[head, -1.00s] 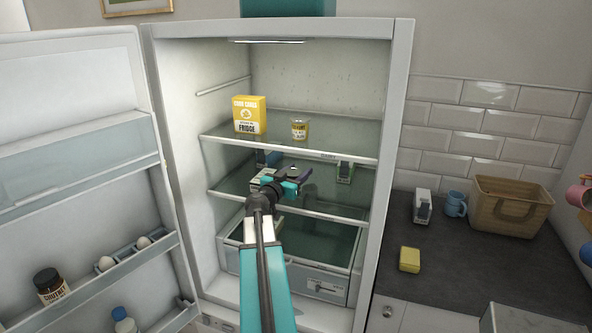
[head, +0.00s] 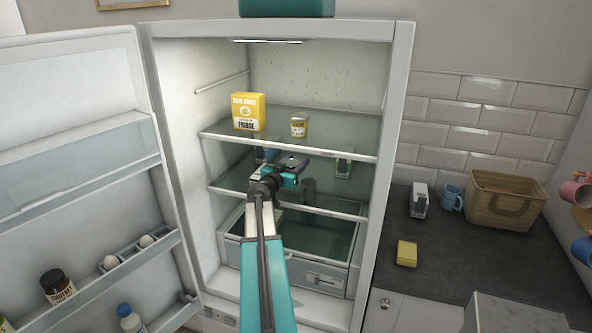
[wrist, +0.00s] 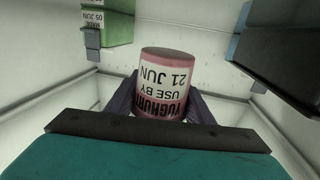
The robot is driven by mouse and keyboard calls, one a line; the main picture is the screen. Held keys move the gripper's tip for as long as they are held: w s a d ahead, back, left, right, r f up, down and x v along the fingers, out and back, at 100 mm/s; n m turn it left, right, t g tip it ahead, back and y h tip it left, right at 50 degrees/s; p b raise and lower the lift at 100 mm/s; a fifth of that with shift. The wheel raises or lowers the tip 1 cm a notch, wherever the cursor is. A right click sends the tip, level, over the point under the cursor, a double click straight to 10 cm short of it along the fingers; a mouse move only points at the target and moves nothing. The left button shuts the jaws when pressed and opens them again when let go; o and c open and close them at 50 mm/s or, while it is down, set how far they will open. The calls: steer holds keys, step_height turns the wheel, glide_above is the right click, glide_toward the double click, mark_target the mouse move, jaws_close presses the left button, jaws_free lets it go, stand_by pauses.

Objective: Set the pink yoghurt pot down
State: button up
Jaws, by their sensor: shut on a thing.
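The pink yoghurt pot (wrist: 168,80) shows in the wrist view with its label upside down, reading "use by 21 Jun". My gripper (wrist: 165,100) is shut on it, a dark finger on each side. In the head view my gripper (head: 296,167) is inside the open fridge, above the middle glass shelf (head: 325,207) and below the upper shelf. The pot cannot be made out there; my gripper and arm likely hide it. Whether the pot touches the shelf cannot be told.
A blue item (head: 266,155) and a green carton (head: 343,164) flank my gripper, also showing in the wrist view. The fridge door (head: 85,120) stands open at left.

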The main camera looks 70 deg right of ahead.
steer(key=shift+w+d+r+p, duration=0.1)
steer(key=shift+w+d+p, duration=0.15)
steer(key=shift+d, duration=0.25)
step_height(320, 180, down, 3)
steer(key=shift+s+a+r+p, duration=0.15)
steer(key=shift+r+p, duration=0.05)
steer(key=shift+p, duration=0.4)
steer(key=shift+f, duration=0.6)
steer(key=shift+f, duration=0.15)
steer(key=o, duration=1.1)
steer(key=shift+o, duration=0.2)
steer(key=shift+r, duration=0.2)
